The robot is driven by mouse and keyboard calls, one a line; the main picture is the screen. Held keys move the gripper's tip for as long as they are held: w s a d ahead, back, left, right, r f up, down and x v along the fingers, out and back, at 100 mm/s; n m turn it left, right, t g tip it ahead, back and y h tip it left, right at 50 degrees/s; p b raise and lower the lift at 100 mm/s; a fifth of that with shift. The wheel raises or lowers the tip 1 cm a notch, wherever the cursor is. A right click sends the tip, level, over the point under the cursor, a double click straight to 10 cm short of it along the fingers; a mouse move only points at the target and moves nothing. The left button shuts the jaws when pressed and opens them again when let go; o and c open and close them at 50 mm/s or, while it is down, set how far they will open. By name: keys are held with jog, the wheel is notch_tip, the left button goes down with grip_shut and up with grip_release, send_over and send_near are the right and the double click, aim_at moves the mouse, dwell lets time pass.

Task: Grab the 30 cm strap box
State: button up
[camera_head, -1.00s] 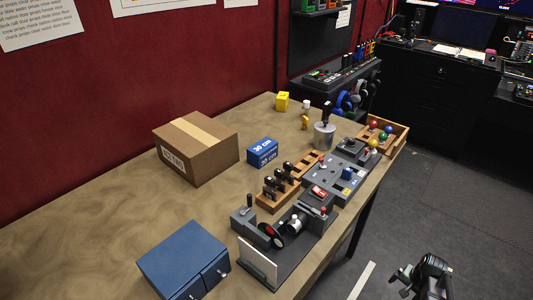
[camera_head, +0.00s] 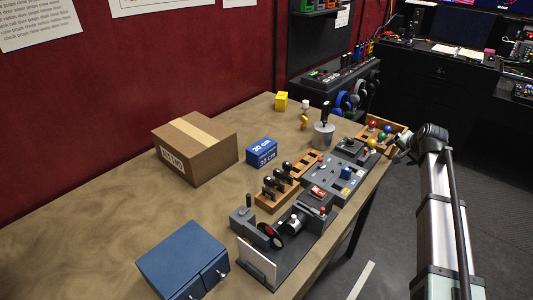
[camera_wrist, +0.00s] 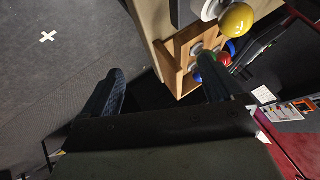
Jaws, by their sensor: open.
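The blue strap box (camera_head: 261,152) has white "30 cm" lettering on its top and side. It sits on the table right of the cardboard box. My gripper (camera_head: 405,146) is at the table's right edge, beside the wooden tray and well away from the strap box. In the wrist view my gripper (camera_wrist: 163,92) shows two dark fingers spread apart with nothing between them. The strap box does not show in the wrist view.
A cardboard box (camera_head: 195,148) stands left of the strap box. Right of it are a wooden block with black-handled stamps (camera_head: 275,190), a grey button panel (camera_head: 331,178) and a metal pot (camera_head: 323,136). A wooden tray (camera_wrist: 172,52) holds coloured balls. A blue cabinet (camera_head: 183,262) stands in front.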

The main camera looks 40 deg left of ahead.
jog(key=shift+g, duration=0.5)
jog(key=a+r, duration=0.2)
jog(key=a, duration=0.1)
jog(key=a+r, duration=0.2)
jog(key=a, duration=0.1)
jog(key=s+a+r, duration=0.1)
jog(key=a, duration=0.2)
jog(key=shift+s+a+r, duration=0.1)
jog(key=shift+a+r, duration=0.2)
jog(key=shift+r, duration=0.1)
jog(key=s+a+r+n+g, duration=0.1)
jog(key=s+a, duration=0.2)
jog(key=a, duration=0.3)
jog(key=s+a+r+g, duration=0.1)
jog(key=s+a, duration=0.2)
jog(key=a, duration=0.2)
notch_tip(320, 180, up, 3)
jog(key=g+h, duration=0.4)
jog(key=h, duration=0.1)
send_over(262, 145)
jog(key=f, duration=0.7)
jog(key=shift+d+f, duration=0.2)
jog(key=shift+d, duration=0.1)
jog(key=shift+s+a+f, duration=0.1)
jog(key=shift+a+f, duration=0.05)
jog(key=shift+f, duration=1.3)
jog(key=shift+a+f, duration=0.15)
jog(key=shift+f, duration=1.3)
jog(key=shift+c, duration=0.3)
jog(key=c, duration=1)
